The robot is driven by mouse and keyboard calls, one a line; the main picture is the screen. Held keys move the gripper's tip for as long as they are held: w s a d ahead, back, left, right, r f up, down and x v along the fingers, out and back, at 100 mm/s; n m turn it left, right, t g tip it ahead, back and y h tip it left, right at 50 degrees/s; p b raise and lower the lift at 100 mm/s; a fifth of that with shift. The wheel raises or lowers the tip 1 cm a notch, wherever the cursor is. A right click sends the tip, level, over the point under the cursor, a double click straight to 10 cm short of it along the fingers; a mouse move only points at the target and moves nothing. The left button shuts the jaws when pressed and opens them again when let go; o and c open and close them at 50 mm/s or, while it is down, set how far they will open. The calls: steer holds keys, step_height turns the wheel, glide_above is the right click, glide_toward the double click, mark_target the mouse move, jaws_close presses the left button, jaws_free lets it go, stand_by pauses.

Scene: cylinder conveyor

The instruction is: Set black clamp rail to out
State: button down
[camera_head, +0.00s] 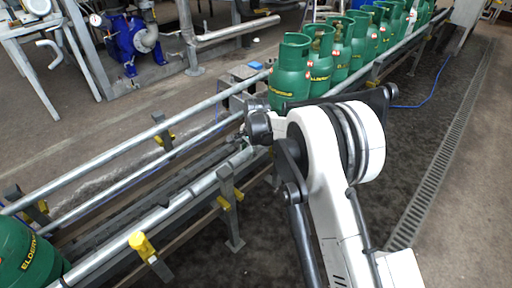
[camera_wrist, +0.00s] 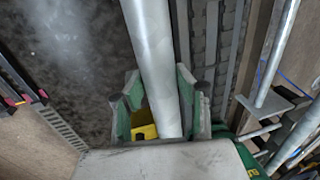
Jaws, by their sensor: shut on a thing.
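The near silver guide rail (camera_head: 195,187) runs along the front side of the conveyor on dark posts with yellow clamp knobs (camera_head: 142,245). In the wrist view this rail tube (camera_wrist: 152,50) passes between the green-padded fingers of my gripper (camera_wrist: 161,105), which is shut on it. A yellow clamp part (camera_wrist: 143,122) shows beside the tube, inside the left finger. I cannot make out a separate black clamp there.
Several green gas cylinders (camera_head: 290,75) stand in a row on the conveyor behind my arm. Another green cylinder (camera_head: 25,258) is at the lower left. The belt between them is empty. A floor drain grate (camera_head: 440,150) runs along the right; a blue pump (camera_head: 125,42) stands at the back left.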

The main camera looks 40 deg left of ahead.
steer(key=shift+d, duration=0.3)
steer(key=c, duration=1.3)
jaws_free()
steer(key=shift+o, duration=0.2)
steer(key=shift+r, duration=0.15)
steer(key=v, duration=1.1)
steer(key=shift+r, duration=0.4)
